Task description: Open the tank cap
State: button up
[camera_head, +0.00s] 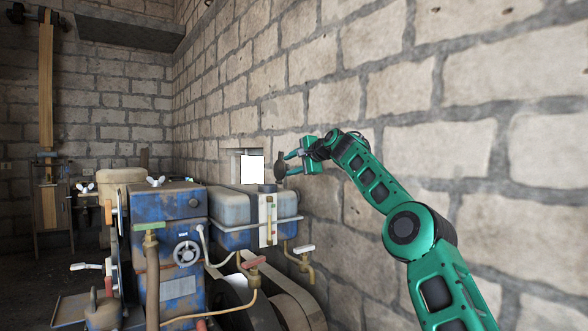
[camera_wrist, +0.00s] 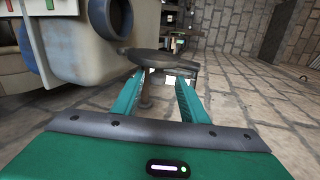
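The tank cap (camera_head: 280,166) is a dark round disc, held in the air above and to the right of the tank (camera_head: 236,207) in the head view. My gripper (camera_head: 291,161) is shut on it. In the wrist view the cap (camera_wrist: 160,57) sits at the fingertips, with a short stem (camera_wrist: 147,92) showing between the fingers. The cap is apart from the tank's dark round neck (camera_wrist: 110,18), which is uncovered. The neck (camera_head: 267,188) also shows on the tank top in the head view.
A blue engine block (camera_head: 170,225) with a handwheel stands left of the tank. The brick wall (camera_head: 330,65) runs close behind the tank and my arm.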

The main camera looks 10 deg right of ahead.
jog(key=v, duration=1)
jog(key=shift+s+d, duration=0.1)
jog(key=shift+s, duration=0.1)
dwell(0.4)
